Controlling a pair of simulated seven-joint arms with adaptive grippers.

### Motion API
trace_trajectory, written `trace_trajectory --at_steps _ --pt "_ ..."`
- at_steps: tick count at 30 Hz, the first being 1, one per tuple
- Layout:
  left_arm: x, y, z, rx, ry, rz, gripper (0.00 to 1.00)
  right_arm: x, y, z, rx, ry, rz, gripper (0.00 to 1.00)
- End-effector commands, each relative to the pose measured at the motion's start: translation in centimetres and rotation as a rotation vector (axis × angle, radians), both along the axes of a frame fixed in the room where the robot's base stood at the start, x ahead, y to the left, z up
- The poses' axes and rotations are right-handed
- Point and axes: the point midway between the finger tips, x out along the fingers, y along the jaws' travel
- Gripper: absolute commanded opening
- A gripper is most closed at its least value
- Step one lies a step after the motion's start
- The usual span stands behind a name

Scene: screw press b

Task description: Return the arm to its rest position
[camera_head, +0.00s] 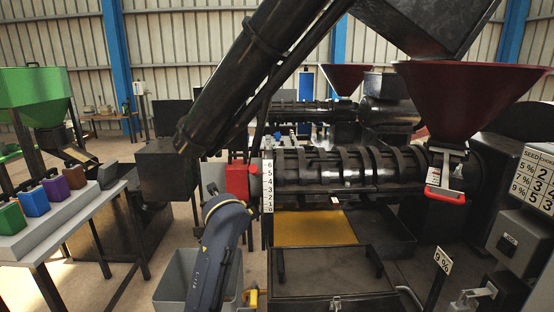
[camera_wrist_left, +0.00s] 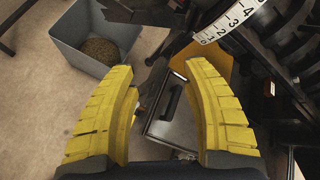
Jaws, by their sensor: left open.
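My left arm (camera_head: 215,255), dark blue-grey with yellow trim, rises from the bottom of the head view in front of the screw press (camera_head: 345,170). My left gripper (camera_wrist_left: 160,85) shows in the left wrist view as two yellow ribbed fingers, spread apart with nothing between them. It points down over the floor and the edge of a dark lidded box (camera_wrist_left: 178,115). In the head view the gripper is mostly hidden, with only a bit of yellow near the bottom edge that may be a finger. My right gripper is in neither view.
A grey bin (camera_head: 172,285) stands beside my arm; the wrist view shows grain in it. The dark box (camera_head: 315,272) and a yellow tray (camera_head: 315,228) lie below the press. A number scale (camera_head: 267,185) stands close by. A table with coloured blocks (camera_head: 75,178) is at left.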

Motion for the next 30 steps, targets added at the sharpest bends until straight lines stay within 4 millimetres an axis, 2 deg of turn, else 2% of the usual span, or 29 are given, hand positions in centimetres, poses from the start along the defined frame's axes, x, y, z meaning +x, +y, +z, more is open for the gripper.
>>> trace_trajectory --at_steps 1,6,11,15,18,24,30 --pt "-1.2 0.8 -2.8 -0.051 0.013 0.048 0.48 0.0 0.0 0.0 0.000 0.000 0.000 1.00" --pt "-5.5 3.5 -9.9 -0.223 0.031 0.224 0.48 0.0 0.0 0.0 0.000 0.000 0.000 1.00" --pt "-10.4 6.0 -15.8 -0.369 0.038 0.394 0.48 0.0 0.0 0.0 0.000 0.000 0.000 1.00" --pt "-15.2 8.1 -20.2 -0.487 0.034 0.541 0.48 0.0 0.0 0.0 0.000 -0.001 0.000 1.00" --pt "-18.8 9.6 -22.8 -0.566 0.024 0.646 0.48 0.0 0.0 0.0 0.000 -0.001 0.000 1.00" --pt "-26.6 12.3 -26.8 -0.709 -0.009 0.848 0.48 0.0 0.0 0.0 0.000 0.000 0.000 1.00" --pt "-34.2 14.8 -29.0 -0.835 -0.061 1.031 0.48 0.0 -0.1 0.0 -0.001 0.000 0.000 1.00"
